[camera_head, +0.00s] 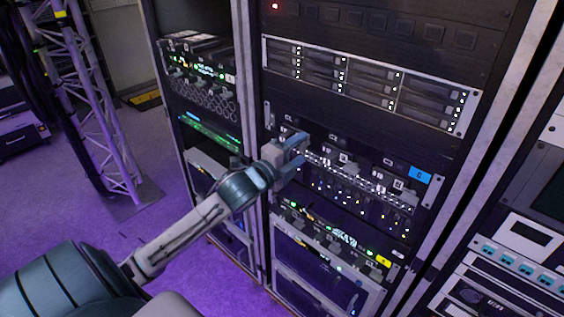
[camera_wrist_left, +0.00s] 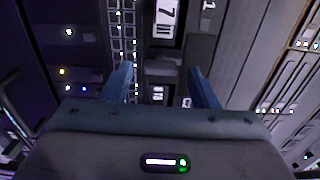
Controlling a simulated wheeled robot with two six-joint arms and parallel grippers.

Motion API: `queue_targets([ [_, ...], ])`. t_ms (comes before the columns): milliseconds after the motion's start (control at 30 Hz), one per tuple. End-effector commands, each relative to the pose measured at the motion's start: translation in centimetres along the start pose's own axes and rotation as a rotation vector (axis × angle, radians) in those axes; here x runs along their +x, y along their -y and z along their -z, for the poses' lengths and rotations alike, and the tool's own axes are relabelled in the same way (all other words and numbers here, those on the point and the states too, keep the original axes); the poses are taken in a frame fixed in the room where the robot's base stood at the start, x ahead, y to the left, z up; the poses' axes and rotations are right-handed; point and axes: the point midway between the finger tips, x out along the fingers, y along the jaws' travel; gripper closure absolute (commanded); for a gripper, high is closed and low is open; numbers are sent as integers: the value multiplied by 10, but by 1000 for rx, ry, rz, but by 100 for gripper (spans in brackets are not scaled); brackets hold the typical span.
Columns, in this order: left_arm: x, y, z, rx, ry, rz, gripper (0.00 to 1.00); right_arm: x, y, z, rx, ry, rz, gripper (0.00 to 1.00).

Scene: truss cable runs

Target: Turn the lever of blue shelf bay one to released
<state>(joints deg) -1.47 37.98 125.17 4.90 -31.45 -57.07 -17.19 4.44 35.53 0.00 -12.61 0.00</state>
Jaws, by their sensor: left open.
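The shelf with the blue tag (camera_head: 419,174) is in the middle of the rack in the head view. It carries a row of grey blocks with small white labels, one near the middle (camera_head: 348,167) and one at the right (camera_head: 402,196). My left gripper (camera_head: 296,146) is open at the left end of this shelf and hides part of its front. In the left wrist view, the open fingers (camera_wrist_left: 160,82) stand either side of a dark block (camera_wrist_left: 188,48). Contact and the setting of a bay one lever cannot be told. My right gripper is not in view.
A drive unit (camera_head: 368,85) sits above the shelf. A green-lit shelf with a yellow tag (camera_head: 384,261) lies below. Another rack (camera_head: 205,90) stands to the left, and a lattice truss (camera_head: 95,110) beyond it. Purple floor (camera_head: 60,205) is open at the left.

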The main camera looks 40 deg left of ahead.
Motion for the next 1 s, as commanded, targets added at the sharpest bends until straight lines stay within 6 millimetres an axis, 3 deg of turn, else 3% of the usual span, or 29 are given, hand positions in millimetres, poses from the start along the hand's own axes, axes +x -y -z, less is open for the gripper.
queue_targets([
  [333,-46,-2,2,8,-6,-2,45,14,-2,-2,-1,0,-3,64],
  [600,-73,-1,2,8,-5,-3,45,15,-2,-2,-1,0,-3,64],
  [1000,-96,0,1,3,-2,-1,45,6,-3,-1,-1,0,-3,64],
])
